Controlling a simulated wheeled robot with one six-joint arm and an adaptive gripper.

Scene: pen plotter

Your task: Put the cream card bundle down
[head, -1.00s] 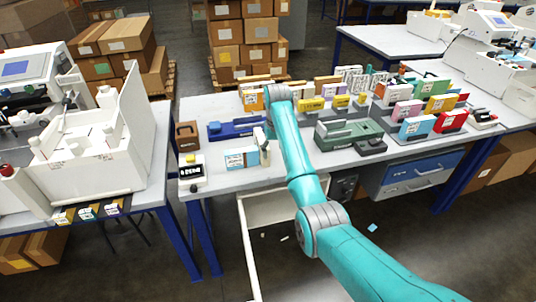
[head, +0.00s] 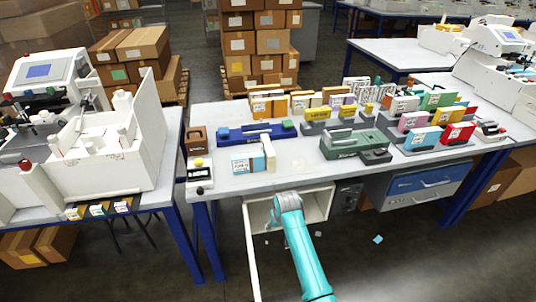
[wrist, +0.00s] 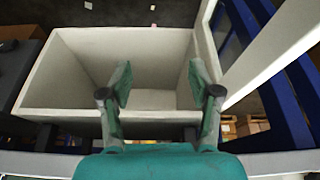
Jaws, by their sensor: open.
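A cream upright block (head: 269,155), which looks like the cream card bundle, stands on the workbench at the right end of a light blue and white bundle (head: 246,162). My gripper (wrist: 160,88) is open and empty in the wrist view, its two fingers spread over the open white drawer (wrist: 75,95). No bundle shows between the fingers or on the visible drawer floor. In the head view my arm's end is at the drawer (head: 318,203), below the bench front, away from the cream block; the fingertips are hidden there.
A green device (head: 352,143) and a blue device (head: 250,133) stand on the bench (head: 310,165), with several coloured bundles behind and to the right. A white dispenser (head: 198,172) is at the left front corner. Small scraps lie on the floor.

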